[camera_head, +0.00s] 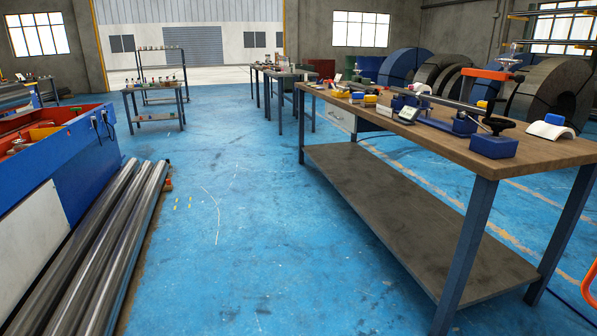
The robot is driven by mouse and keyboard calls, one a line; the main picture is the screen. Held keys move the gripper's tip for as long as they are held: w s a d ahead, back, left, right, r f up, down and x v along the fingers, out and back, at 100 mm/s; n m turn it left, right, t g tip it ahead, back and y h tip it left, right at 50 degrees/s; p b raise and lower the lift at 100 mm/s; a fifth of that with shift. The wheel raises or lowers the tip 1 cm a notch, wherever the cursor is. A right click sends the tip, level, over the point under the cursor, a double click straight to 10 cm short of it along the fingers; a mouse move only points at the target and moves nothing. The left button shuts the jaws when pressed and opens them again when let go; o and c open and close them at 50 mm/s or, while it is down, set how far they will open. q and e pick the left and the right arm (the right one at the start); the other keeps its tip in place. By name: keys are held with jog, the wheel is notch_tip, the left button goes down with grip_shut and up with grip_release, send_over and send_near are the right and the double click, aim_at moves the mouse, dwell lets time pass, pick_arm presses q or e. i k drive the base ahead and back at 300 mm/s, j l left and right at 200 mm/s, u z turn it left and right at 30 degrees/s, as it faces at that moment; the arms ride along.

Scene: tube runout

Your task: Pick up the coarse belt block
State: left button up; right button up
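Several small items lie on the wooden top of the workbench (440,132) at the right. Among them are a white curved piece with a blue block on top (551,126), a small yellow block (370,98) and a blue block beside it (357,96). I cannot tell which item, if any, is the coarse belt block; they are too small to make out. A long grey tube (445,101) lies along the bench, with blue supports (493,145) under it. Neither of my grippers is in view.
Long steel tubes (100,245) lie on the floor at the left beside a blue and white machine (50,165). The blue floor (225,230) between them and the bench is clear. Other tables (280,75) stand further back. An orange bar (589,285) shows at the right edge.

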aim_at(369, 101)
jog(key=i, duration=0.7)
jog(key=i+j+z, duration=0.15)
jog(key=i, duration=1.3)
jog(key=i+j+z, duration=0.1)
jog(key=i+z, duration=0.35)
jog(key=i+j+z, duration=0.15)
jog(key=z, duration=0.25)
jog(key=i+j+z, duration=0.3)
jog(key=z, duration=0.15)
jog(key=i+j+z, duration=0.25)
jog(key=j+z, duration=0.15)
jog(key=i+j+z, duration=0.15)
jog(key=j+z, duration=0.3)
